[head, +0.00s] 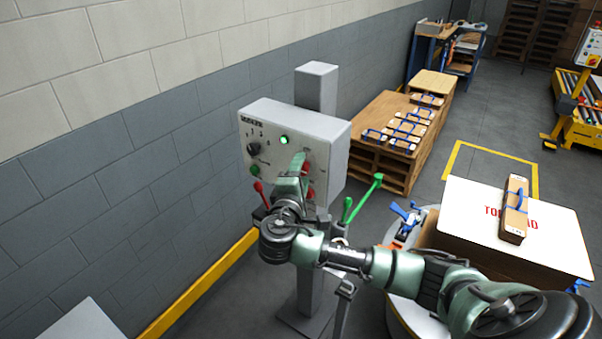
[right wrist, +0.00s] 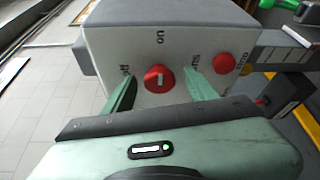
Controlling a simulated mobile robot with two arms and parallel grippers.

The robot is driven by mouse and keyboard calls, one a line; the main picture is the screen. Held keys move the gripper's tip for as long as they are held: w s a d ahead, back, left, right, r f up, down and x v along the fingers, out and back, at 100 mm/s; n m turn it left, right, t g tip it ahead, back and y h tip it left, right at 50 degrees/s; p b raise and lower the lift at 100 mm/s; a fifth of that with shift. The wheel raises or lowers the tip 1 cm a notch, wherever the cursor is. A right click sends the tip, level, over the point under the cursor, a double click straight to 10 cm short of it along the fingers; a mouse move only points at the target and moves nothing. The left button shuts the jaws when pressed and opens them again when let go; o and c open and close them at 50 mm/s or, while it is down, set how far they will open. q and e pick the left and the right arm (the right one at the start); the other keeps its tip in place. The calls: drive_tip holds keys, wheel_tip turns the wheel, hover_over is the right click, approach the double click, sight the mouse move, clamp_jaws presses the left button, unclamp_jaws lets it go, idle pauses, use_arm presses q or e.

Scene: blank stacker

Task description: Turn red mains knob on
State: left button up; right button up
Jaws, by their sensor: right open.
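The red mains knob (right wrist: 158,79) is on the face of a grey control box (head: 335,140), which also shows in the right wrist view (right wrist: 170,14). The knob carries a short white mark, with the words "off" and "on" printed around it. My right gripper (right wrist: 160,90) is open, with one green finger on each side of the knob. I cannot tell whether the fingers touch it. In the head view my right gripper (head: 300,166) is at the box face and hides part of it. My left gripper is not in view.
A second red button (right wrist: 224,64) sits close to the right finger. The box also has a lit green lamp (head: 284,140) and a black knob (head: 253,149). A wall is behind; a pallet stack (head: 375,130) is beyond.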

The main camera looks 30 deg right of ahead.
drive_tip(key=b+v, duration=0.2)
drive_tip(key=v, duration=0.5)
drive_tip(key=shift+s+a, duration=0.3)
drive_tip(key=shift+a, duration=0.05)
